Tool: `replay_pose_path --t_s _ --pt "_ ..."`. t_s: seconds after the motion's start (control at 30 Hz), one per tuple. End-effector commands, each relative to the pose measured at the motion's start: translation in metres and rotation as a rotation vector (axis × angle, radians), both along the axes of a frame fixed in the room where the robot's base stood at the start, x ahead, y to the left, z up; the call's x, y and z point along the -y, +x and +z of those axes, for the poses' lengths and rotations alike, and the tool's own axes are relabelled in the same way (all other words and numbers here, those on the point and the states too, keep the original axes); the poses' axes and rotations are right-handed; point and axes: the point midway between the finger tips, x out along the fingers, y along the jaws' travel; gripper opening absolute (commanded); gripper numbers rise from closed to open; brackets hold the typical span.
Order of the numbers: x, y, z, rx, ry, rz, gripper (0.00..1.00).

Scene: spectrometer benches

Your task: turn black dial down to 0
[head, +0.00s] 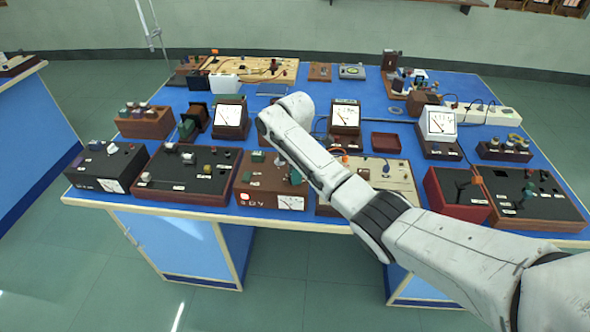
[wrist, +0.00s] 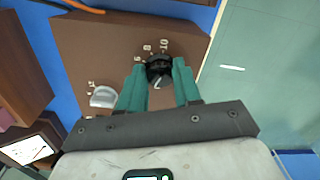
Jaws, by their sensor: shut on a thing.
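The black dial (wrist: 158,68) is on top of a brown wooden box (wrist: 95,45), with printed numbers such as 8 and 10 beside it. In the wrist view, my gripper (wrist: 160,75) has its two green fingers on either side of the dial, shut on it. A pale mark shows on the dial's near side, but I cannot read its setting. In the head view, the brown box (head: 255,198) stands at the front edge of the bench, and my gripper (head: 296,177) is low over its top. The dial is hidden there.
A silver knob (wrist: 103,97) is left of the dial on the same box. A white-faced meter (wrist: 28,150) shows at lower left. Boxes (head: 190,172) and (head: 385,178) flank the brown box on the crowded blue bench (head: 290,100).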

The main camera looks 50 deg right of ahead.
Motion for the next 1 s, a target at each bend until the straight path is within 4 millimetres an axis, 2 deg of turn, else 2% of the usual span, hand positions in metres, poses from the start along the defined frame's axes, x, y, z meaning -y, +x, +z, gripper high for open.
replay_pose_path --t_s 0.2,0.5,1.0 --pt "0.0001 0.0008 0.0009 0.002 0.001 0.170 0.03" --pt "0.0002 0.0012 0.0004 0.002 0.001 0.320 0.03" --pt "0.0003 0.0015 0.0003 0.001 0.001 0.373 0.03"
